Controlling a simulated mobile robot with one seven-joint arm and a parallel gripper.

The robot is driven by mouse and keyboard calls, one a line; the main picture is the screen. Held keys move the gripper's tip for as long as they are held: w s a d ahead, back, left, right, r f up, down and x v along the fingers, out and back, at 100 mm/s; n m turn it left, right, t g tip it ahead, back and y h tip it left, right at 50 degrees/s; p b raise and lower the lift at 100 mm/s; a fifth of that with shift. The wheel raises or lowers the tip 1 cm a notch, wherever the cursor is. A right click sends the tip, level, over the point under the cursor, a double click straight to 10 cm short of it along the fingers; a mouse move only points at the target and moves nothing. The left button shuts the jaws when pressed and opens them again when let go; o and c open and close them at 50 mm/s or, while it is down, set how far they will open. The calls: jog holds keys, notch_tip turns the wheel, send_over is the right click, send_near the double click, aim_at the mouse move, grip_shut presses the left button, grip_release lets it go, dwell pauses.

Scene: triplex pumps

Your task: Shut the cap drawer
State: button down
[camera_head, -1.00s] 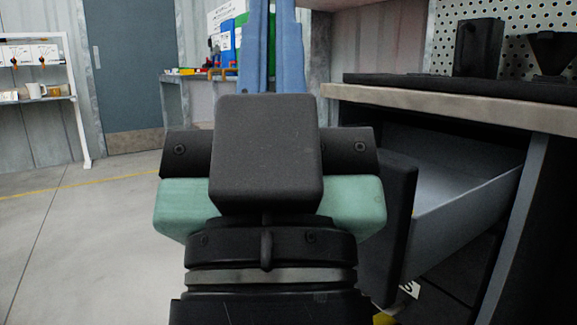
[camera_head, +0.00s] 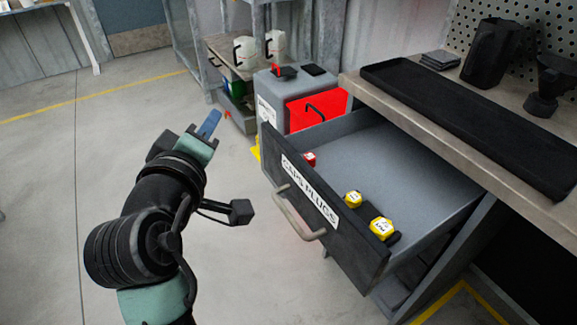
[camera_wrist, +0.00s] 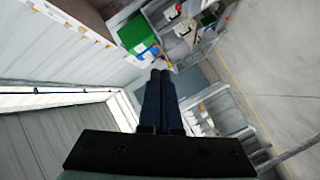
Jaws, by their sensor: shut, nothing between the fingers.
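The cap drawer (camera_head: 352,248) is pulled well out from under the workbench in the head view. Its dark front carries a white label reading "CAPS PLUGS" and a grey bar handle (camera_head: 296,216). Inside lie a red cap (camera_head: 309,159) and two yellow pieces (camera_head: 353,199) near the front, one of them by a small dark part. My gripper (camera_head: 209,124) is left of the drawer front, apart from it and touching nothing. Its blue fingers are shut and empty; in the wrist view they (camera_wrist: 160,75) lie together, pointing toward the far room.
The workbench (camera_head: 380,112) holds a long black tray (camera_head: 470,125) and dark fixtures. A grey cabinet with a red front (camera_head: 318,108) stands just beyond the drawer. A cart with white jugs (camera_head: 275,45) is behind it.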

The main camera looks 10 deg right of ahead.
aim_at(423, 213)
jog(key=s+d+f+n+g+h+p, duration=0.1)
jog(key=s+f+n+g+h+p, duration=0.6)
jog(key=f, duration=1)
jog(key=s+d+n+g+h, duration=0.1)
jog(key=s+n+g+h, duration=0.2)
jog(key=s+n+h, duration=0.7)
jog(key=d+m+y, duration=0.1)
jog(key=d, duration=0.3)
jog(key=w+d+m+y, duration=0.1)
jog(key=d, duration=0.3)
jog(key=d+y+b, duration=0.1)
jog(key=d+y, duration=0.1)
jog(key=d, duration=0.3)
jog(key=shift+w+d+m, duration=0.1)
jog(key=shift+w+m, duration=0.2)
jog(key=shift+m, duration=0.1)
jog(key=x, duration=2.3)
jog(key=shift+f+b, duration=0.2)
jog(key=shift+b, duration=0.15)
jog(key=shift+w+d, duration=0.25)
jog(key=shift+d, duration=0.2)
jog(key=shift+d+r, duration=0.1)
jog(key=shift+r, duration=0.2)
